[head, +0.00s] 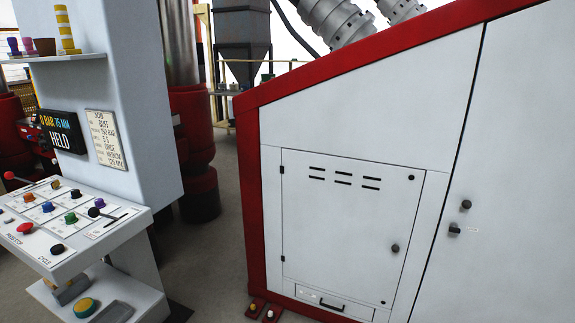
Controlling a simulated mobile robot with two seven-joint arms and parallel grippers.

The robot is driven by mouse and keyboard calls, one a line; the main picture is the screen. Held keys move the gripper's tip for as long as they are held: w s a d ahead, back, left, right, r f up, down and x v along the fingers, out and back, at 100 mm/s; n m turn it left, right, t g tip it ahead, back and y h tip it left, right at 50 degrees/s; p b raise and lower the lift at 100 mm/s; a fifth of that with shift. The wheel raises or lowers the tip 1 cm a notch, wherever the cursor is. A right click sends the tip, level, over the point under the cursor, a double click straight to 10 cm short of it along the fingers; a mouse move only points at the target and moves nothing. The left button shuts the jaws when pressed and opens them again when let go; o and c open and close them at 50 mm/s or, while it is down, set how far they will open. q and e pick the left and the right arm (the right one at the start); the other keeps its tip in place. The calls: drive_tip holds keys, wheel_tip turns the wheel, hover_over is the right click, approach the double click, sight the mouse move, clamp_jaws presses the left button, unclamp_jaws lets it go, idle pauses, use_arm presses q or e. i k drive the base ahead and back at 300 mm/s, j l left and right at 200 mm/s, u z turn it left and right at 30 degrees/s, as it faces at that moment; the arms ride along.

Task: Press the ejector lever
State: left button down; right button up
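A sloped control panel (85,240) is at the lower left, on a pale grey column. It carries a lever with a red knob (9,175) at its far left edge and a lever with a black knob (94,212) on its right side. The lettering beside them is too small to tell which one is the ejector lever. Both knobs stand up from the panel, with nothing touching them. Several coloured knobs and buttons sit between and in front of the levers, including a red button (25,228) and a black button (57,249). Neither of my grippers is in view.
A display (62,132) reads "HELD", beside a job card (104,138). A shelf (60,58) holds small cups. A large white cabinet with a red frame (253,200) fills the right; floor shows between.

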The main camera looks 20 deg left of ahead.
sight(93, 212)
drive_tip(key=i+j+u, duration=0.2)
drive_tip(key=i+u, duration=0.75)
drive_tip(key=i+j+u, duration=0.2)
drive_tip(key=i+j, duration=0.2)
drive_tip(key=i, duration=0.15)
